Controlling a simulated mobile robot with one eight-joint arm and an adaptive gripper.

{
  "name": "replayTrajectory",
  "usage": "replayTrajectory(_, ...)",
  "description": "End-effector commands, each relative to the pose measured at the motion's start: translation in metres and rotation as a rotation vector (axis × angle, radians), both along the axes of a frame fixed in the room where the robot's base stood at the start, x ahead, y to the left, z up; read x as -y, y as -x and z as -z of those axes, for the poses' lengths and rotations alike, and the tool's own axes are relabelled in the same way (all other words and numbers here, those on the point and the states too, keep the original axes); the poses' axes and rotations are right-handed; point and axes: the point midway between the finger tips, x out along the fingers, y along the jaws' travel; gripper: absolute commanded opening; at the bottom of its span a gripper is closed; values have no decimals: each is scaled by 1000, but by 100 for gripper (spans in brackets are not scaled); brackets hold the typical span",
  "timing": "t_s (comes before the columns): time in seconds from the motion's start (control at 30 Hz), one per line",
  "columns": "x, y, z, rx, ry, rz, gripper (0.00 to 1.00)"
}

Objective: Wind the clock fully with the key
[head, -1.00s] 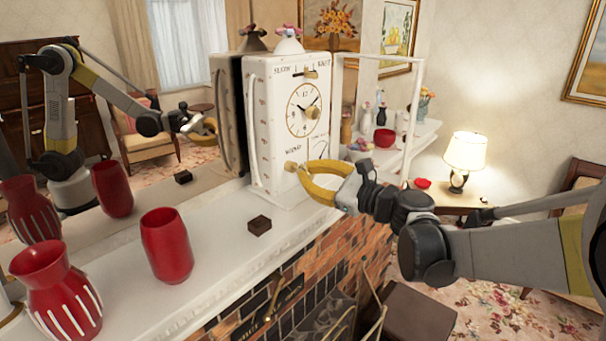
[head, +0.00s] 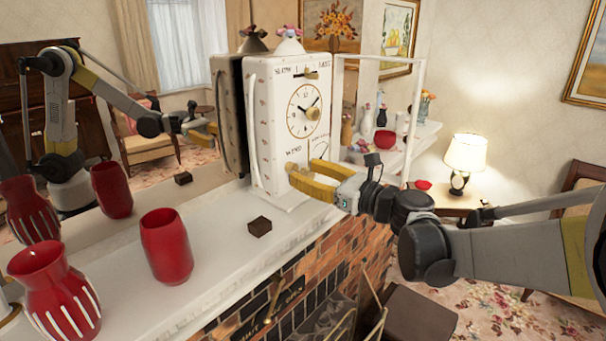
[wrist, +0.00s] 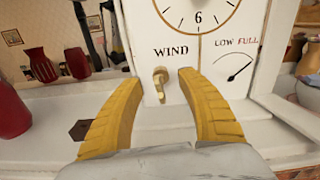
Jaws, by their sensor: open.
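The white clock (head: 275,150) stands upright on the mantel, its dial facing my arm. In the wrist view, the brass key (wrist: 160,80) sits in the clock face under the word WIND. The gauge (wrist: 235,68) beside it is marked LOW and FULL; its needle points up and right, toward the FULL side. My gripper (head: 302,176) is at the lower front of the clock. In the wrist view, the yellow fingers of my gripper (wrist: 145,75) are open, one on each side of the key, with a gap to the right finger. Contact with the left finger cannot be told.
Red vases (head: 166,246) (head: 55,290) and a small dark block (head: 259,227) stand on the white mantel (head: 130,285) left of the clock. A mirror behind reflects them and my arm. A lit lamp (head: 465,155) stands at the right.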

Motion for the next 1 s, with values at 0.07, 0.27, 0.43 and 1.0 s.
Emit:
replayTrajectory(0.07, 0, 0, 0, 0, 0, 0, 57)
replayTrajectory(0.27, 0, 0, 0, 1, 1, 0, 57)
replayTrajectory(0.43, 0, 0, 0, 1, 1, 0, 57)
replayTrajectory(1.0, 24, 18, 0, 2, 1, 2, 57)
